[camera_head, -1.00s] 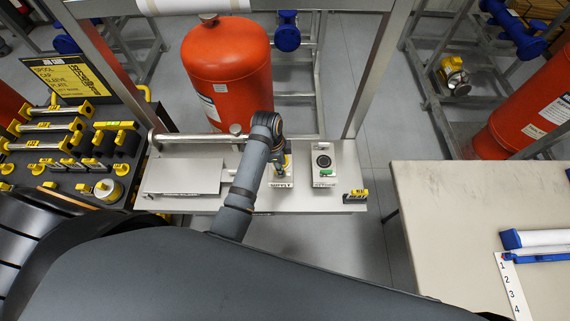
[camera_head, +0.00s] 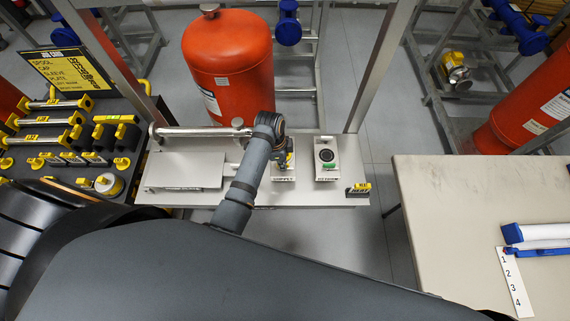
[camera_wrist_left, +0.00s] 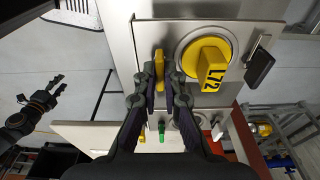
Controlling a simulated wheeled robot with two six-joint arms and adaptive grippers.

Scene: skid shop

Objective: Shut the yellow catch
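The yellow catch (camera_wrist_left: 160,67) is a narrow upright bar on a pale metal panel in the left wrist view. It stands to the left of a round yellow knob (camera_wrist_left: 208,62) marked L72. My left gripper (camera_wrist_left: 162,80) has its two dark fingertips on either side of the catch, with narrow gaps showing; contact cannot be told.
A black lever (camera_wrist_left: 260,66) is right of the knob. An orange tank (camera_head: 228,62) stands behind the bench. A beige table (camera_head: 455,215) is at the right.

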